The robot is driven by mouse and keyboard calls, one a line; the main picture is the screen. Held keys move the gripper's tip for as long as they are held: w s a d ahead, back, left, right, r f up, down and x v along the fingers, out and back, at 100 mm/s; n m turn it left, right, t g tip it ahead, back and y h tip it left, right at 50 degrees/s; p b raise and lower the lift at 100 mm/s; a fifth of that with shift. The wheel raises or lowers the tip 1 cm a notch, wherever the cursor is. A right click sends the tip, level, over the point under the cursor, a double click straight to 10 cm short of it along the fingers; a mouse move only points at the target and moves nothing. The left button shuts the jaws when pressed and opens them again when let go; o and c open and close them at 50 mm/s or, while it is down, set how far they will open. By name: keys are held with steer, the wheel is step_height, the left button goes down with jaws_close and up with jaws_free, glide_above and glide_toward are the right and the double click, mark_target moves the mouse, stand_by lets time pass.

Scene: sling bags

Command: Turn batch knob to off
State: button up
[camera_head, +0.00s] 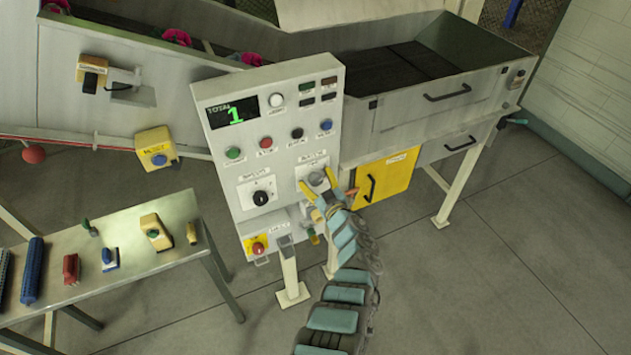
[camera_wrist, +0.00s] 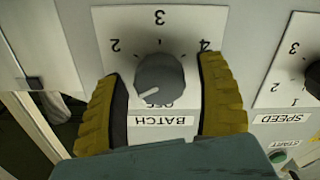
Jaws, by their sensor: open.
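The batch knob (camera_wrist: 160,80) is a round grey dial on a white plate labelled BATCH, upside down in the wrist view. My gripper (camera_wrist: 164,74) is open, with one yellow finger on each side of the knob. A gap shows between the knob and each finger. In the head view, my gripper (camera_head: 319,184) is at the right part of the grey control panel (camera_head: 215,168), around the batch knob (camera_head: 317,178).
The black speed knob (camera_head: 260,198) is left of the batch knob. Several buttons and a TOTAL display (camera_head: 232,112) reading 1 are above. A red button on a yellow plate (camera_head: 257,246) is below. A yellow door (camera_head: 385,177) is close on the right. A table (camera_head: 135,262) with small objects stands left.

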steer(key=shift+w+a, duration=0.1)
steer(key=shift+w, duration=0.05)
steer(key=c, duration=1.2)
steer(key=shift+f+n, duration=0.1)
steer(key=shift+n, duration=0.3)
steer(key=shift+f+n+b, duration=0.15)
steer(key=shift+n+b, duration=0.3)
steer(key=shift+n, duration=0.15)
steer(key=n+b, duration=0.2)
steer(key=n, duration=0.2)
steer(key=shift+f, duration=0.15)
steer(key=n+b, duration=0.3)
steer(key=n, duration=0.1)
steer(key=shift+n+b, duration=0.45)
steer(key=shift+n, duration=0.55)
steer(key=shift+r, duration=0.2)
